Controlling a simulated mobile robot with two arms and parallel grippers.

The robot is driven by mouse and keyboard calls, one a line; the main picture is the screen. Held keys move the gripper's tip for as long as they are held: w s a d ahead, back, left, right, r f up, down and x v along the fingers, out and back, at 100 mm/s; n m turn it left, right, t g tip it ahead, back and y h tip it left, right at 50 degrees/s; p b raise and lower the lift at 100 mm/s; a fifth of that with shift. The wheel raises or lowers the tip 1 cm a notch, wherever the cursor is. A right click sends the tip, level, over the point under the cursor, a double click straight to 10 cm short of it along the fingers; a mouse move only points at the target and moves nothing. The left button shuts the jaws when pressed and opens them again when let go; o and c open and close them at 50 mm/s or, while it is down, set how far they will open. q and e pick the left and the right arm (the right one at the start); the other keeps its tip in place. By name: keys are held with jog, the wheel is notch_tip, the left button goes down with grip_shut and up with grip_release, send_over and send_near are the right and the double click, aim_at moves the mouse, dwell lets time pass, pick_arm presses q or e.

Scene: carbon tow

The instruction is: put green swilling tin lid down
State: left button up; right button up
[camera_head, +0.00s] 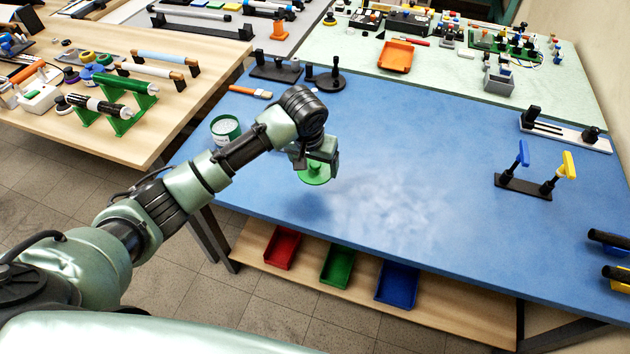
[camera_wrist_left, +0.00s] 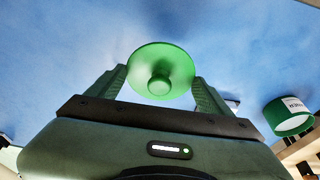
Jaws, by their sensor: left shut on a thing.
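The green lid (camera_head: 315,174) is a round disc with a knob. It also shows in the left wrist view (camera_wrist_left: 172,62), with its knob between my fingers. My left gripper (camera_head: 318,162) is shut on the lid and holds it over the blue tabletop (camera_head: 420,190); a soft shadow lies on the top to the lower left. In the left wrist view, my left gripper (camera_wrist_left: 160,85) has one finger on each side of the knob. The green tin (camera_head: 225,130) stands left of the lid near the table's left edge; it also shows in the left wrist view (camera_wrist_left: 289,116). My right gripper is not in view.
A brush (camera_head: 250,92) and black stands (camera_head: 325,80) are at the back left of the blue top. A rack with blue and yellow handles (camera_head: 523,186) stands at the right. The middle is clear. Red, green and blue bins (camera_head: 338,266) sit on a shelf below.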

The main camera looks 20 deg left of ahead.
aim_at(316, 189)
pick_arm(q)
notch_tip(316, 189, down, 8)
jog(key=shift+r, duration=0.15)
dwell(0.4)
jog(key=o, duration=1.2)
jog(key=shift+o, duration=0.2)
jog(key=v, duration=1.2)
jog(key=shift+r, duration=0.1)
